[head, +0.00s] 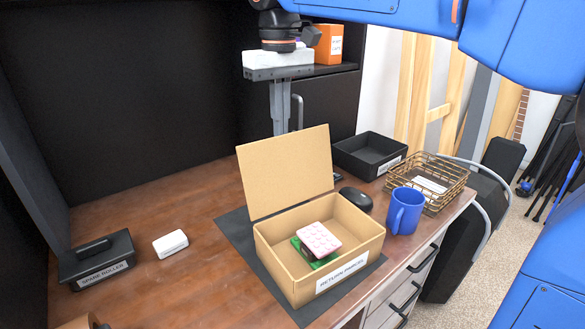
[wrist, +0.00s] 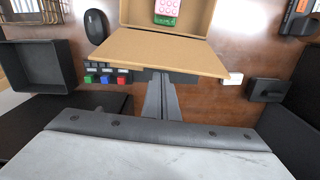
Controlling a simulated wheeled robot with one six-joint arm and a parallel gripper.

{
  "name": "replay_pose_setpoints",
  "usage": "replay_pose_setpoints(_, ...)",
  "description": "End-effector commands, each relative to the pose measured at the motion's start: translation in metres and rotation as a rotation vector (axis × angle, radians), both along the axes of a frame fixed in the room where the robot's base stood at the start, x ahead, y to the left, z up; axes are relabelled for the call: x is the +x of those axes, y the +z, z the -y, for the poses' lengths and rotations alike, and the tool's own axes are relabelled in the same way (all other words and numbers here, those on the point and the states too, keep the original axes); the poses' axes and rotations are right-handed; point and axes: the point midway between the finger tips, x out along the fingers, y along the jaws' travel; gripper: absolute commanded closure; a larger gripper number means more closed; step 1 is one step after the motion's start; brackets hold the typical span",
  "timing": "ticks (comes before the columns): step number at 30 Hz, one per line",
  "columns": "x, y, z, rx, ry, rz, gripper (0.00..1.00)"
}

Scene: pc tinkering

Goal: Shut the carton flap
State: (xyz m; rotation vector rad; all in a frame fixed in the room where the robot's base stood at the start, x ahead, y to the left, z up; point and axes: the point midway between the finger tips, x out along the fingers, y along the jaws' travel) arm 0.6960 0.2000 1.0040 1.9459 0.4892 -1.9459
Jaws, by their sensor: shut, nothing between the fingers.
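The carton (head: 318,268), labelled "RETURN PARCEL", stands open on a dark mat. Its flap (head: 286,172) is raised at the back, tilted away from the opening. A pink studded block (head: 319,240) and a green piece (head: 321,262) lie inside. My gripper (head: 280,130) points down behind the flap, its fingers together and empty; their tips are partly hidden by the flap's top edge. In the wrist view the flap (wrist: 152,50) spans the upper middle, and my gripper (wrist: 161,78) is close to its near edge. I cannot tell whether they touch.
A blue mug (head: 405,212), a wire basket (head: 428,182), a black tray (head: 370,157) and a black mouse (head: 355,200) are right of the carton. A white case (head: 170,243) and a black "SPARE ROLLER" box (head: 97,259) are left. The desk between them and the mat is clear.

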Motion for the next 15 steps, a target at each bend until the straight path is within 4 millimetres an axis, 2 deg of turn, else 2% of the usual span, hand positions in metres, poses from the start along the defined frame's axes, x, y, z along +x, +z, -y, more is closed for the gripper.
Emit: replay_pose_setpoints(15, -0.0111, -0.0003, 0.0059, 0.0, 0.0, 0.0, 1.0)
